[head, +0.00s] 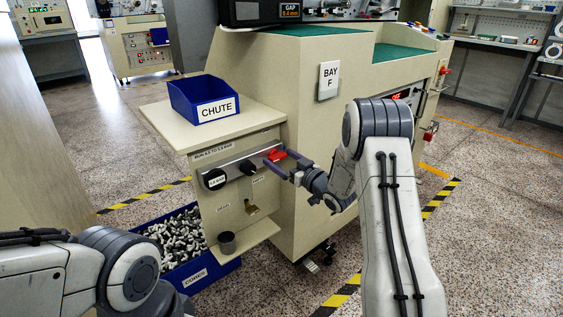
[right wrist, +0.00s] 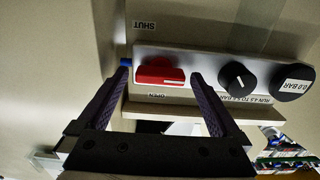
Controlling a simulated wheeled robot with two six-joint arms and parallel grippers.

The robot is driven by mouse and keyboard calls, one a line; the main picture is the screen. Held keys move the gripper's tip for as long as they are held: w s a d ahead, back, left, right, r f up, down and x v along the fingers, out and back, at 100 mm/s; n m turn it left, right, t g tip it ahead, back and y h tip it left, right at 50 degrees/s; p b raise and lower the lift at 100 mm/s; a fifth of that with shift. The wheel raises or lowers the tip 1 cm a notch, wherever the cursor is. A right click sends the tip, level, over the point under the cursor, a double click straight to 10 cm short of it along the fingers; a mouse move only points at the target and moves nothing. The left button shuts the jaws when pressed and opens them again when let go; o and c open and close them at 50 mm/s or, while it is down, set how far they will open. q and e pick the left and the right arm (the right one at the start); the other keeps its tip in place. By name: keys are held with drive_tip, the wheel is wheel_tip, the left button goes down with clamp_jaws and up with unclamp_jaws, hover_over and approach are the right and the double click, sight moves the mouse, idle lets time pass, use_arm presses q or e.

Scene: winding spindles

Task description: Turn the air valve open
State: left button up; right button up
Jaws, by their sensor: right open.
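The air valve has a red handle (head: 275,155) on the grey strip of the machine's front panel; it also shows in the right wrist view (right wrist: 162,75). There the handle lies lengthwise along the strip, with SHUT and OPEN lettering upside down above and below it. My right gripper (head: 279,161) is open at the valve. In the right wrist view, its purple fingertips (right wrist: 158,80) are either side of the red handle, with a small gap at the right; contact at the left is unclear. My left gripper is out of view.
A black knob (right wrist: 237,76) and a round gauge reading 0.0 BAR (right wrist: 293,83) share the strip. A blue CHUTE bin (head: 203,98) sits on the shelf above. A blue crate of small parts (head: 217,272) and a grey cup (head: 227,242) are below.

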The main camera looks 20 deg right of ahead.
drive_tip(key=shift+w, duration=0.15)
drive_tip(key=c, duration=1.3)
